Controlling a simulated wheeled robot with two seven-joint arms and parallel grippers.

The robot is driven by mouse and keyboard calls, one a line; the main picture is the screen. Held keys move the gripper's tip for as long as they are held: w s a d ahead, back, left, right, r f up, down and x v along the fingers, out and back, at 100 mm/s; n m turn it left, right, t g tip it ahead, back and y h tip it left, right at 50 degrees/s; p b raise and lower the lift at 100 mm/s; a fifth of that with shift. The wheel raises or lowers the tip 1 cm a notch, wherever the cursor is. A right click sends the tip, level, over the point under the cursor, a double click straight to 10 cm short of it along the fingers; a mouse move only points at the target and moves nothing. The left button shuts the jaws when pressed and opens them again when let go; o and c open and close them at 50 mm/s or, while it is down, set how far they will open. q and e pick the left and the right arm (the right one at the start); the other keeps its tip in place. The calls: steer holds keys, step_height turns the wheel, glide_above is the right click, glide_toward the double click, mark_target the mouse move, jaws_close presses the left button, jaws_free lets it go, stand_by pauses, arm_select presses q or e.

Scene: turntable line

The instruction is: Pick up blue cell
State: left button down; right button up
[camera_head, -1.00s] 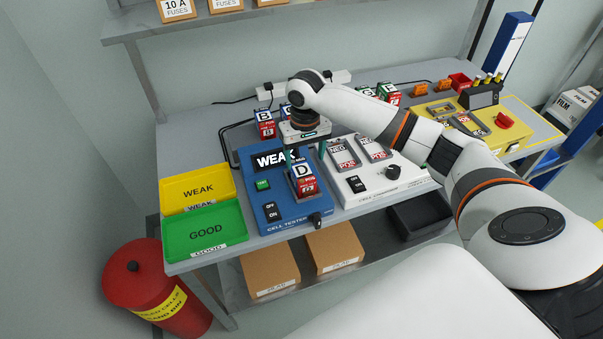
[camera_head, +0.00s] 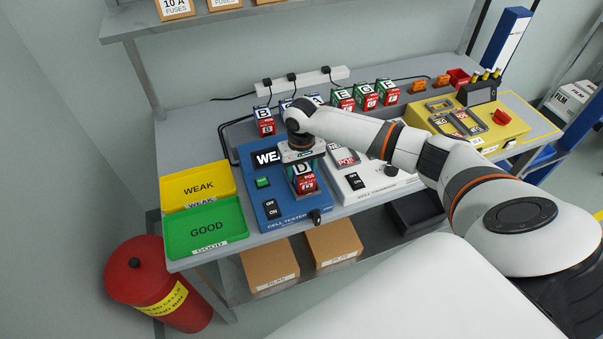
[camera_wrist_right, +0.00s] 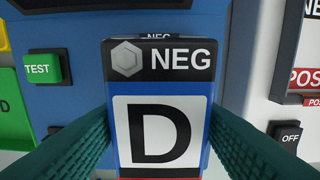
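The blue cell D (camera_head: 305,182), with a black NEG end and a red POS end, sits in the blue cell tester (camera_head: 287,208). In the right wrist view the cell (camera_wrist_right: 160,95) fills the middle, its D label facing the camera. My right gripper (camera_head: 305,172) is over the cell from above, one teal finger on each side. The fingers (camera_wrist_right: 160,125) look open, very near the cell's sides; contact is not clear. The gripper partly hides the tester's WEAK display and the cell's upper part. My left gripper is not in view.
A yellow WEAK tray (camera_head: 222,172) and green GOOD tray (camera_head: 238,243) lie left of the tester. A white charger (camera_head: 372,190) stands close on the right. Several lettered cells, including B (camera_head: 265,127) and G (camera_head: 366,101), stand at the back. A yellow device (camera_head: 500,130) is far right.

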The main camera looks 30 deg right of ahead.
steer(key=c, duration=0.9)
steer(key=shift+w, duration=0.1)
steer(key=shift+r, duration=0.1)
